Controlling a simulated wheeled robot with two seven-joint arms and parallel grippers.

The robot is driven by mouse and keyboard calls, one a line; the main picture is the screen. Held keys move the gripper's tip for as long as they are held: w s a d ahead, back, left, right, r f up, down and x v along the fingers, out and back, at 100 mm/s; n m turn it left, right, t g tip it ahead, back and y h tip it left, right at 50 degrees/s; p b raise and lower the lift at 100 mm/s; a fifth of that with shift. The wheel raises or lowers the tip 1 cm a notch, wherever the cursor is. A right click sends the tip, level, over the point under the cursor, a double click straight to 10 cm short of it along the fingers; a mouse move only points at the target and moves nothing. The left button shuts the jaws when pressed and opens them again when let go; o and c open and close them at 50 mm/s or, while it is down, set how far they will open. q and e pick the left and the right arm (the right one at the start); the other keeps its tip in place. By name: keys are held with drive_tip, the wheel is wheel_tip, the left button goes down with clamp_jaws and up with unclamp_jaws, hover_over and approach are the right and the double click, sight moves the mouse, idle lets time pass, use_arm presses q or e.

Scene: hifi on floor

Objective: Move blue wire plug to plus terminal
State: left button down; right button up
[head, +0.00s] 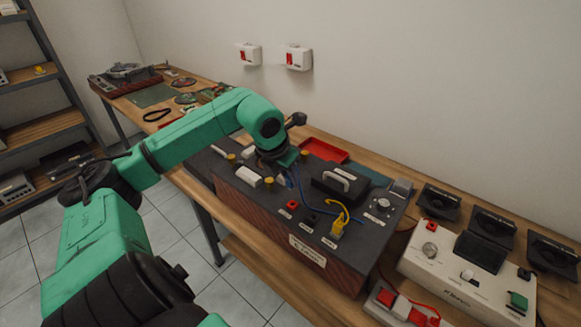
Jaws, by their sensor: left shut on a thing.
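A black-topped hifi box (325,258) with a wood-look front stands on the bench. On its top are a red terminal (292,204), a black terminal (312,218) and a yellow plug (338,229) with a yellow wire. Their labels are too small to read. A thin blue wire (300,190) runs from beneath my left gripper (287,160) towards the terminals. My left gripper points down over the back of the box, behind and left of the red terminal, shut on the blue wire plug. The plug itself is mostly hidden by the gripper. My right gripper is out of view.
A black block with a pale handle (341,184) stands on the box, right of my left gripper. A white switch (248,177) and brass-coloured knobs are left of it. A red tray (324,150) lies behind. A white device (460,275) stands at the right.

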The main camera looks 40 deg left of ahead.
use_arm(q)
drive_tip(key=shift+a, duration=0.2)
drive_tip(key=shift+w+d+f+b, duration=0.1)
drive_tip(key=shift+d+f+b, duration=0.15)
drive_tip(key=shift+b, duration=0.1)
drive_tip(key=shift+d+f+b, duration=0.6)
drive_tip(key=shift+d+f, duration=0.05)
drive_tip(key=shift+d, duration=0.05)
drive_tip(key=shift+a+f+b, duration=0.2)
drive_tip(key=shift+f+b, duration=0.4)
drive_tip(key=shift+f, duration=0.4)
drive_tip(key=shift+a+f, duration=0.25)
drive_tip(key=shift+f, duration=0.2)
drive_tip(key=shift+d+r, duration=0.15)
drive_tip(key=shift+d, duration=0.05)
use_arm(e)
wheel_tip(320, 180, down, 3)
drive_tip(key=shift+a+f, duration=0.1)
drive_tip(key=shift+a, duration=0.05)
use_arm(q)
drive_tip(key=shift+a, duration=0.1)
drive_tip(key=shift+b, duration=0.35)
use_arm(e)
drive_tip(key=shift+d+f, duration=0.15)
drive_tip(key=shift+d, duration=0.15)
